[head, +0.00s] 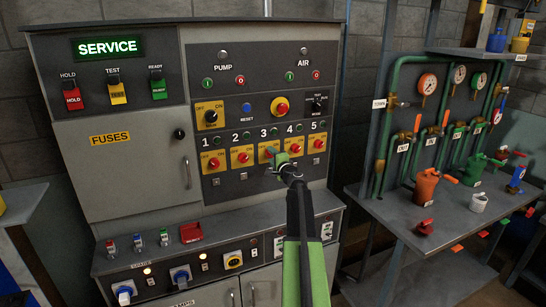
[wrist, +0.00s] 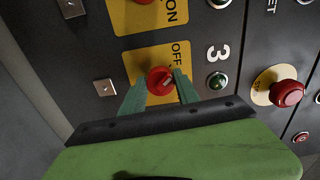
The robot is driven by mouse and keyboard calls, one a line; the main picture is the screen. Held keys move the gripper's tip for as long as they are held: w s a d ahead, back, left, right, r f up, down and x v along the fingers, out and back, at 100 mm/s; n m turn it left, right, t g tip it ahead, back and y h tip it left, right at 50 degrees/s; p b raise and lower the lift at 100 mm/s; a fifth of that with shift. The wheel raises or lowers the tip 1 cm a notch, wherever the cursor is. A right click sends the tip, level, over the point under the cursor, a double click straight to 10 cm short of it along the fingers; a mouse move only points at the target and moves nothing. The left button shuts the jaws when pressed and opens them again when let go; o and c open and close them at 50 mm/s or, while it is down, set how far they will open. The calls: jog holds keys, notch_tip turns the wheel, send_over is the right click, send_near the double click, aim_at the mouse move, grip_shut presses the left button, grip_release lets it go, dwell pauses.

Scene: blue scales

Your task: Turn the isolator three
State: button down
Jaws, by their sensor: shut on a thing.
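The cabinet front has a row of red rotary isolators on yellow plates, numbered 1 to 5. Isolator three is a round red knob (wrist: 159,80) on a yellow plate, beside the white number 3 and a dark green lamp (wrist: 217,81). My gripper (wrist: 160,90) has its two teal fingers on either side of this knob and is shut on it. A pale mark on the knob lies on the side near the OFF label; its exact setting is hard to tell. In the head view my gripper (head: 271,153) covers most of isolator three.
Isolator two (head: 243,157) and isolator four (head: 295,148) sit close on either side. Above are a red emergency button (head: 281,107) and a blue reset button (head: 246,107). A lower panel with a red box (head: 191,233) juts out below. A bench (head: 405,215) stands at right.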

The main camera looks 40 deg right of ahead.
jog(key=shift+s+f+n, duration=0.1)
jog(key=shift+n, duration=0.6)
jog(key=c, duration=0.9)
grip_release()
jog(key=v, duration=1.7)
jog(key=shift+s, duration=0.2)
jog(key=shift+w+a, duration=0.1)
jog(key=shift+a, duration=0.05)
